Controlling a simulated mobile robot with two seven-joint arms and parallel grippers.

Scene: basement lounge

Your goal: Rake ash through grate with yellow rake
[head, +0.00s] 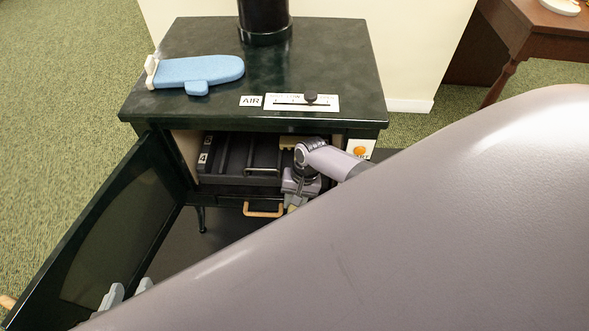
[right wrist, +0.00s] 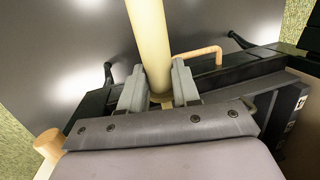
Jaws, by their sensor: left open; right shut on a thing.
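The yellow rake's pale handle (right wrist: 150,45) runs between the fingers of my right gripper (right wrist: 160,88), which is shut on it. In the head view my right gripper (head: 296,192) is at the right of the stove's open firebox, and a pale yellow piece (head: 289,143), probably the rake's head, shows inside at the back right. The dark grate (head: 235,160) lies in the firebox, its right part hidden by my arm. No ash can be made out. My left gripper (head: 128,293) is open and empty at the lower left, partly hidden by my arm.
The stove door (head: 110,235) stands open to the left. A wooden-handled drawer (head: 263,210) is below the firebox. My right arm hides the lower right.

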